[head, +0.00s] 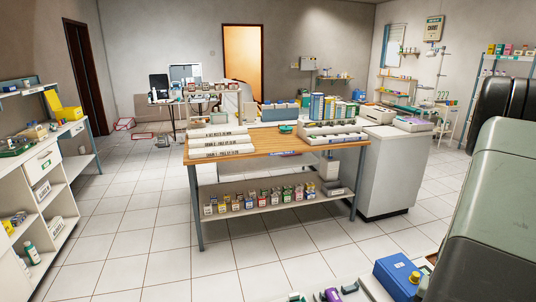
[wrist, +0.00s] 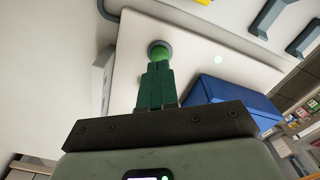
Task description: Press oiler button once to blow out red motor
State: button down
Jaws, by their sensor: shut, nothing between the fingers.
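My gripper (wrist: 158,68) shows in the wrist view with its dark green fingers shut together and nothing between them. A round green button (wrist: 160,51) with a dark rim sits on a pale panel (wrist: 128,45) right beyond the fingertips. The fingertips overlap its lower edge in the picture; I cannot tell whether they touch it. My gripper is not visible in the head view. I cannot make out a red motor for certain in either view.
A blue box (wrist: 228,92) stands right of my fingers in the wrist view. A wooden-topped bench (head: 260,146) stands beyond open floor.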

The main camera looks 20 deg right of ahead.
jog(key=shift+r, duration=1.95)
jog(key=w+a+r+n+t+h, duration=0.1)
jog(key=w+a+r+n, duration=0.3)
jog(key=a+r, duration=0.6)
jog(key=w+a+r+n+t+h, duration=0.15)
jog(key=w+a+r, duration=0.5)
jog(key=r, duration=0.75)
jog(key=s+a+r+n+t, duration=0.2)
jog(key=s+a+r+n, duration=0.35)
jog(key=a+r, duration=0.6)
jog(key=s+a+f+n+t+y, duration=0.1)
jog(key=s+a+y, duration=0.1)
jog(key=s+a, duration=0.5)
jog(key=shift+a+f, duration=0.2)
jog(key=shift+a, duration=1.05)
